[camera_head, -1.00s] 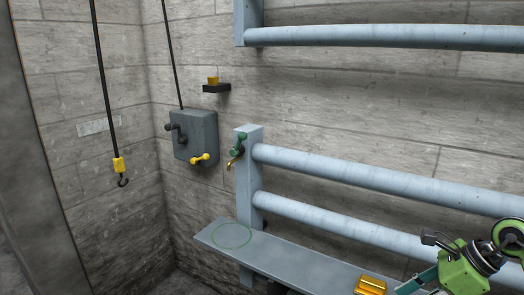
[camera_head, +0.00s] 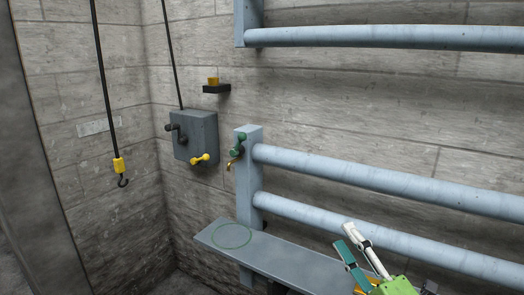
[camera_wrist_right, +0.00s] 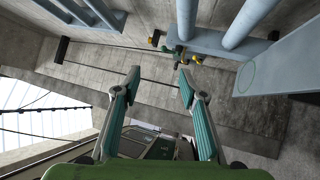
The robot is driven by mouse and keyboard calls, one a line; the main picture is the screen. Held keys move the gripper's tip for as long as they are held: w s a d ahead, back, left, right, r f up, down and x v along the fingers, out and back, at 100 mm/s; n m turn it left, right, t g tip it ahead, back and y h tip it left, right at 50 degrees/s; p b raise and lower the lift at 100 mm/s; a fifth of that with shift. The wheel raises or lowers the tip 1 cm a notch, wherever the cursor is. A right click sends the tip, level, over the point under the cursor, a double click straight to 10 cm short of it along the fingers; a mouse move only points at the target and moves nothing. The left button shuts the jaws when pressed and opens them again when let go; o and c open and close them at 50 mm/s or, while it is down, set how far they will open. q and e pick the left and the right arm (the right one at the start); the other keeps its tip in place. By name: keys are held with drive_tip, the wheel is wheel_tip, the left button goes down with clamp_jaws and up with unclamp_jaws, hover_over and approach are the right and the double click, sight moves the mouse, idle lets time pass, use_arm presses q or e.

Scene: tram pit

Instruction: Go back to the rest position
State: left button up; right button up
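My right gripper (camera_head: 345,240) shows at the lower right of the head view, above the grey shelf, with its fingers pointing up and left. In the right wrist view my right gripper (camera_wrist_right: 159,78) has its two teal-padded fingers well apart, with nothing between them. My left gripper is in neither view. A yellow block (camera_head: 363,285) at the shelf's front right is mostly hidden behind my right gripper.
The grey shelf (camera_head: 285,262) carries a green ring mark. Pale blue rails (camera_head: 360,177) run along the brick wall. A grey box (camera_head: 197,137) with handles, a small black bracket (camera_head: 217,89) and a hanging hook (camera_head: 121,170) are further left.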

drive_tip(key=s+d+f+m+g+h, duration=0.3)
drive_tip(key=f+m, duration=0.3)
drive_tip(key=f, duration=0.1)
drive_tip(key=s+d+f+m+g+h, duration=0.25)
drive_tip(key=s+f+m, duration=0.2)
drive_tip(key=f, duration=0.35)
drive_tip(key=s+d+f+m+g+h, duration=0.2)
drive_tip(key=s+f+m+g+h, duration=0.15)
drive_tip(key=f+m, duration=0.3)
drive_tip(key=s+a+f+m+g+y, duration=0.1)
drive_tip(key=s+a+f+g, duration=0.1)
drive_tip(key=s+f+g, duration=0.3)
drive_tip(key=s+a+f+m, duration=0.2)
drive_tip(key=s+f, duration=0.1)
drive_tip(key=s, duration=0.5)
drive_tip(key=s+a+f+m+g+y, duration=0.1)
drive_tip(key=s+a+f+g, duration=0.15)
drive_tip(key=s, duration=0.35)
wheel_tip(320, 180, down, 25)
drive_tip(key=g, duration=0.1)
drive_tip(key=s+d+f, duration=0.2)
drive_tip(key=s+f, duration=0.7)
drive_tip(key=s+d+f+g, duration=0.1)
drive_tip(key=s+d+f, duration=0.1)
drive_tip(key=s+f, duration=0.7)
drive_tip(key=shift+s+n+h, duration=0.2)
drive_tip(key=shift+n+h, duration=0.1)
drive_tip(key=shift+n, duration=0.1)
drive_tip(key=shift+g, duration=0.25)
